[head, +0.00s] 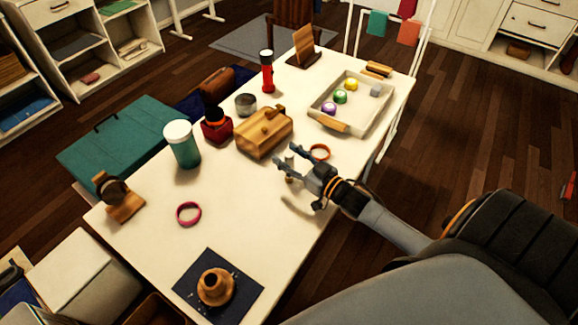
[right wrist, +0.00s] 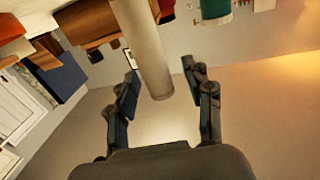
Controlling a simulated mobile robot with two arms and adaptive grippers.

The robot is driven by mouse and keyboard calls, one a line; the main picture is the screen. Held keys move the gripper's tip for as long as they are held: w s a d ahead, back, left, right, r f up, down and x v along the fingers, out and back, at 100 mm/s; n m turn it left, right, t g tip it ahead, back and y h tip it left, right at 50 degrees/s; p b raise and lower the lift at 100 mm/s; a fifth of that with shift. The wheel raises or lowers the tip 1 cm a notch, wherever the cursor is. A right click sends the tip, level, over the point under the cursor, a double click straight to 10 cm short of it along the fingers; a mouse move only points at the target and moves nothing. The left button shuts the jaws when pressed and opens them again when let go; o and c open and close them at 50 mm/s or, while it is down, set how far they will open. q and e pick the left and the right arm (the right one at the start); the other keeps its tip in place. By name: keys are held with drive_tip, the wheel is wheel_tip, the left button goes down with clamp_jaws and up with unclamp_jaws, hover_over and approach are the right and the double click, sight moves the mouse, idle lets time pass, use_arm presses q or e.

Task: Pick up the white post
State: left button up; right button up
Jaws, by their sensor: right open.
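The white post (right wrist: 147,50) is a pale, plain cylinder in the right wrist view. It comes in from the top edge, and its rounded end lies between and beyond the two fingers. My right gripper (head: 283,170) is open over the near right part of the white table (head: 245,205). In the right wrist view its fingers (right wrist: 160,92) are spread on both sides of the post's end, with a gap on each side. In the head view the post is mostly hidden by the gripper and hard to make out. My left gripper is not in view.
A wooden box (head: 264,133) and an orange ring (head: 320,152) are close to my right gripper. A tray (head: 378,115) with small coloured items stands behind.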

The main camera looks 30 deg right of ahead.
clamp_jaws()
drive_tip(key=shift+r, duration=0.15)
